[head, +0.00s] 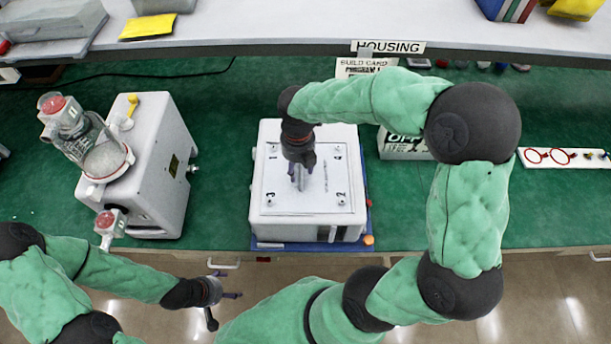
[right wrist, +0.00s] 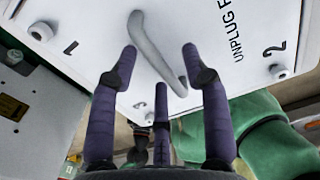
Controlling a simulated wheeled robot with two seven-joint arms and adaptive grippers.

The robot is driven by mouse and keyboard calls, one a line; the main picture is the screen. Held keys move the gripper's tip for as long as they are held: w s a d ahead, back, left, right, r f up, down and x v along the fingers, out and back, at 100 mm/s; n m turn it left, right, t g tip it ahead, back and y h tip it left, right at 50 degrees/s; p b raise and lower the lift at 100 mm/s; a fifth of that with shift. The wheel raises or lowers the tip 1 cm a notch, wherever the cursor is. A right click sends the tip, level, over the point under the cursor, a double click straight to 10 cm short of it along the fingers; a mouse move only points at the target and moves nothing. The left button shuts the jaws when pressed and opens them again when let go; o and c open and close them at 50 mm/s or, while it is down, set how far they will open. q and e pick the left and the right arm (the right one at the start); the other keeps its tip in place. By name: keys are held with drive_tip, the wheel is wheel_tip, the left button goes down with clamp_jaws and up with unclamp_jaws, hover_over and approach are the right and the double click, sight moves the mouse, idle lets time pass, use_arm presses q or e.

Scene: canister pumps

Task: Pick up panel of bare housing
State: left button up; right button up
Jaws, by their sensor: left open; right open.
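The bare housing (head: 262,215) is a white box in the middle of the green bench. Its panel (head: 335,195) is a light plate on top with numbered corners and a small knob at each visible corner. The wrist view shows the panel (right wrist: 205,35) with "1", "2" and "UNPLUG" lettering, and a grey bar handle (right wrist: 158,50). My right gripper (head: 301,180) points down over the panel's middle. Its open purple fingers (right wrist: 162,75) are spread on either side of the handle's near end; contact cannot be told. My left gripper (head: 222,292) is open and empty, off the bench's front edge.
A canister pump (head: 160,160) with a glass vessel and red knobs stands on the left. A blue mat or tray (head: 270,244) lies under the housing. A white strip with red rings (head: 560,158) lies at right. A shelf (head: 270,38) labelled HOUSING runs along the back.

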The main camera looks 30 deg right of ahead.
drive_tip(key=shift+f, duration=0.6)
clamp_jaws()
drive_tip(key=shift+r, duration=0.15)
